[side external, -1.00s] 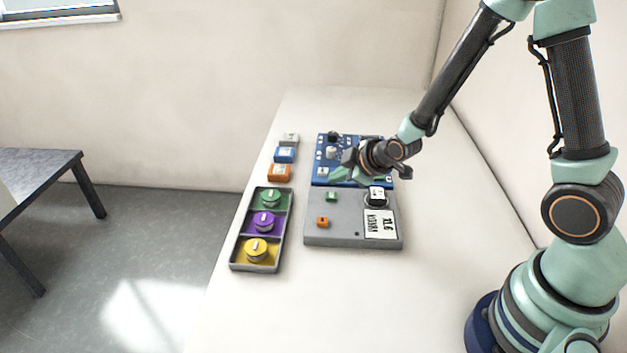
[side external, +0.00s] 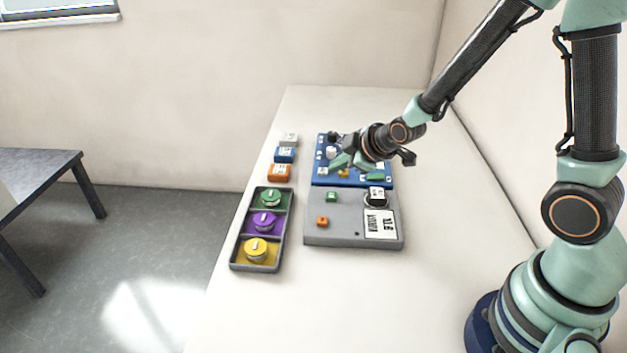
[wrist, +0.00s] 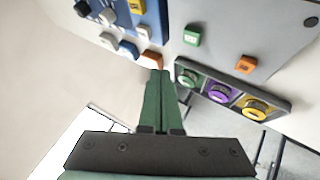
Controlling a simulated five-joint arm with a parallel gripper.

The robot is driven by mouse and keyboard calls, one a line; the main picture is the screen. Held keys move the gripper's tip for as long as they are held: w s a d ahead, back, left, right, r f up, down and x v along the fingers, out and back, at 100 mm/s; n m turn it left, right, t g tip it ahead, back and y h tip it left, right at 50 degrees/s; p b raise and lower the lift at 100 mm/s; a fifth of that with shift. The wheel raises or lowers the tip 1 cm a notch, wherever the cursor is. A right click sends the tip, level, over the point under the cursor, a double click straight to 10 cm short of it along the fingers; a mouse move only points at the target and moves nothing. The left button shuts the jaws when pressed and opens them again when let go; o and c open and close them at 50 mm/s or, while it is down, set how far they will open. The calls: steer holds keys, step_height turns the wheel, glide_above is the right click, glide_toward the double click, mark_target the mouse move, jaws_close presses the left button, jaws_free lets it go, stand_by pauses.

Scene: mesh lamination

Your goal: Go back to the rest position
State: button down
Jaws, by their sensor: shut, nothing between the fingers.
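My gripper (side external: 341,161) is over the blue board (side external: 322,178) in the side view, with its green fingers pointing left. In the wrist view my gripper (wrist: 160,75) shows its two green fingers pressed together with nothing between them. The blue board (wrist: 150,45) is at the top left of the wrist view. My gripper hides part of the board in the side view, and I cannot tell how high above it the fingers are.
A grey panel (side external: 340,234) with a green block (side external: 331,197) and an orange block (side external: 322,222) lies in front. A dark tray (side external: 233,266) holds green, purple and yellow knobs. White, blue (side external: 284,154) and orange blocks (side external: 279,172) stand at left. The table's near part is clear.

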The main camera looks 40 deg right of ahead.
steer(key=s+r+m+g, duration=0.3)
steer(key=s+r+m, duration=0.5)
steer(key=s+r, duration=0.6)
steer(key=shift+s+a+r+g, duration=0.3)
steer(key=shift+s+a+r, duration=0.1)
steer(key=shift+s, duration=0.85)
